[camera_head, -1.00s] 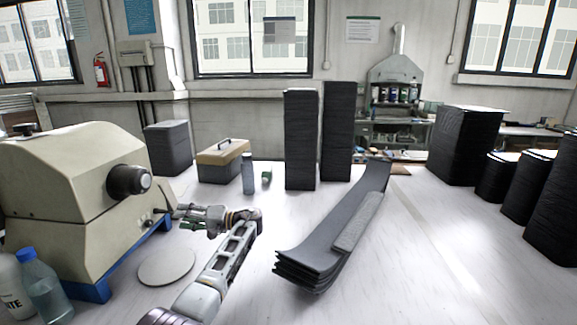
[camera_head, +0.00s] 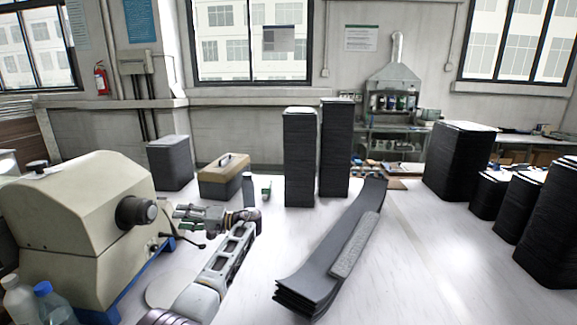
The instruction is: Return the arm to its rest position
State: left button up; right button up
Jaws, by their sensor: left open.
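My left arm comes in from the bottom of the picture, left of the middle. Its gripper (camera_head: 184,215) points left, with the fingertips apart and nothing between them. It is just right of the beige machine (camera_head: 85,225) with a black knob, and above the white round disc (camera_head: 172,287) on the table. I cannot tell whether the fingertips touch the machine. A stack of dark curved panels (camera_head: 318,265) lies right of the arm, with a narrow grey textured piece (camera_head: 355,246) on it. My right gripper is not in view.
Tall black stacks (camera_head: 300,160) stand behind the panels, and more black stacks (camera_head: 462,165) stand at right. A toolbox (camera_head: 223,178) and grey bin (camera_head: 170,165) are at back left. Bottles (camera_head: 52,303) stand at the lower left. The white table (camera_head: 430,270) is clear at front right.

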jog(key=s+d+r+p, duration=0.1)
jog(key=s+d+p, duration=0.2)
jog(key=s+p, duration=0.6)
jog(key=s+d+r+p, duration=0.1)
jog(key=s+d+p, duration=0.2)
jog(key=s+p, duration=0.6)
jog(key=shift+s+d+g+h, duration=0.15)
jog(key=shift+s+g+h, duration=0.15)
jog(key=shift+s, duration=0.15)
